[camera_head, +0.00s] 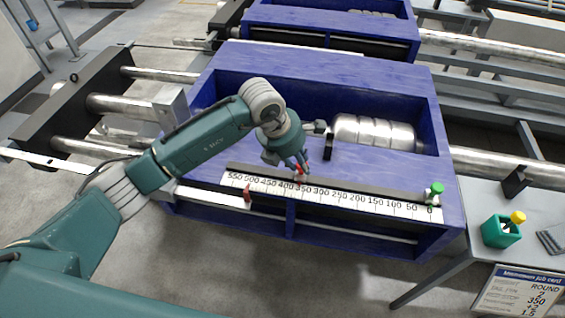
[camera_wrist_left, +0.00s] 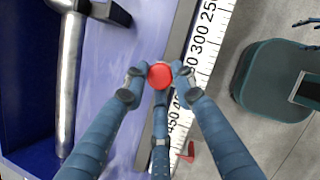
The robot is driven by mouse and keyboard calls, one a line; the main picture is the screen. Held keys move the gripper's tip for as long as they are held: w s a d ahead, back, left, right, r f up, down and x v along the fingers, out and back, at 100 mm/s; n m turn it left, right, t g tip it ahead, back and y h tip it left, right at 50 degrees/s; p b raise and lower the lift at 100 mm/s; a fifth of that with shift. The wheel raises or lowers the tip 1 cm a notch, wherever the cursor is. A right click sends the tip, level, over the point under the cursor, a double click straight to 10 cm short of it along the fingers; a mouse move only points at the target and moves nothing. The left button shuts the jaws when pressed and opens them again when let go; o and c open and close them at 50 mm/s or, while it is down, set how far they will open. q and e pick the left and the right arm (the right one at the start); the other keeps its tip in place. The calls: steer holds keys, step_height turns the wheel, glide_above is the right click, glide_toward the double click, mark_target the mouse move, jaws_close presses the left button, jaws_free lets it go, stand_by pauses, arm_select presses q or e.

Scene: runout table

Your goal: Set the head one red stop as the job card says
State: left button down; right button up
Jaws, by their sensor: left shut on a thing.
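The red stop knob (camera_wrist_left: 160,76) is round and sits between the fingers of my left gripper (camera_wrist_left: 160,80), which is shut on it. In the head view the red knob (camera_head: 300,168) shows only partly under my left gripper (camera_head: 298,163). It sits on the dark rail beside the white scale (camera_head: 330,196), close to the 350 mark; the exact reading is hidden by the fingers. The job card (camera_head: 520,291) lies at the lower right and shows "ROUND", "2" and "350"; its other lines are hard to read. My right gripper is not in view.
A small red piece (camera_head: 247,194) stands at the scale's lower edge, left of the knob. A green knob (camera_head: 437,187) is at the zero end. A metal cylinder (camera_head: 374,132) lies in the blue trough.

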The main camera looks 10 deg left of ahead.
arm_select(q)
steer(key=shift+w+d+r, duration=0.15)
steer(key=shift+d, duration=0.75)
steer(key=shift+r, duration=0.15)
steer(key=c, duration=1.5)
jaws_free()
steer(key=shift+w, duration=0.1)
steer(key=shift+c, duration=0.2)
steer(key=shift+o, duration=0.5)
steer(key=v, duration=1.1)
steer(key=shift+s+a+r, duration=0.15)
steer(key=shift+s+r, duration=0.15)
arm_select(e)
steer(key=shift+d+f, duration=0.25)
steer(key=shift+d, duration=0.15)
